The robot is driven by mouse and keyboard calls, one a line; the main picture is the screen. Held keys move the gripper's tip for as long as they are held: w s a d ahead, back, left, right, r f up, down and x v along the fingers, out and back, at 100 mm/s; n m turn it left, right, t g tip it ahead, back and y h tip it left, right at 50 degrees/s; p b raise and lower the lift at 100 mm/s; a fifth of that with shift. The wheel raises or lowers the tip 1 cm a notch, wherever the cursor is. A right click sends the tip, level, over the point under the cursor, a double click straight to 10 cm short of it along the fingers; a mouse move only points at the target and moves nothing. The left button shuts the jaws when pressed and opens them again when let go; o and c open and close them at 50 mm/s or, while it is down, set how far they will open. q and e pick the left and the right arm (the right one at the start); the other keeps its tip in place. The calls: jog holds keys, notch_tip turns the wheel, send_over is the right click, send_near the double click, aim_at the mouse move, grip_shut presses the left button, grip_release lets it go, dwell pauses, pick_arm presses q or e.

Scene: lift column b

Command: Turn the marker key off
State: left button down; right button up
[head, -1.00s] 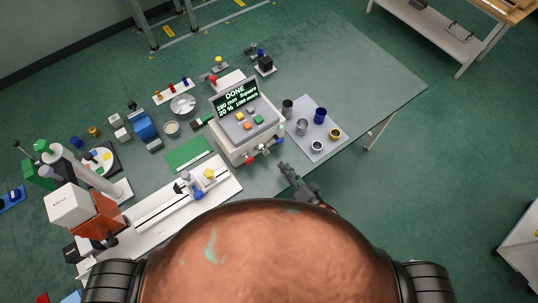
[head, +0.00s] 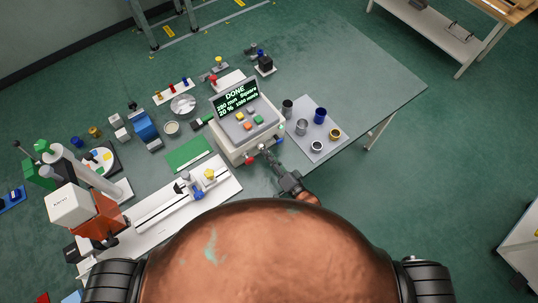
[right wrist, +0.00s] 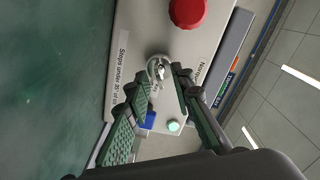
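The marker console (head: 245,127) is a light box on the table with a lit screen reading DONE and coloured buttons on top. In the right wrist view its front panel (right wrist: 140,35) carries a silver key (right wrist: 158,69) in a round lock, with a printed label on each side. My right gripper (head: 268,154) is at this front panel. In the wrist view its two green-padded fingers (right wrist: 162,84) stand apart on either side of the key; contact is not clear. My left gripper is not in view.
A red button (right wrist: 187,11) and a small pale green light (right wrist: 173,126) sit on the panel either side of the key. A grey mat (head: 318,146) with several small cups lies right of the console. A white slide rig (head: 165,207) lies to the left.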

jog(key=shift+c, duration=0.2)
grip_shut()
jog(key=shift+n, duration=0.3)
jog(key=n+p, duration=0.1)
jog(key=n, duration=0.4)
jog(key=shift+r, duration=0.1)
jog(key=n, duration=0.6)
jog(key=shift+a+p, duration=0.1)
jog(key=shift+p, duration=0.2)
jog(key=shift+n, duration=0.3)
dwell(0.4)
jog(key=shift+o, duration=0.2)
grip_release()
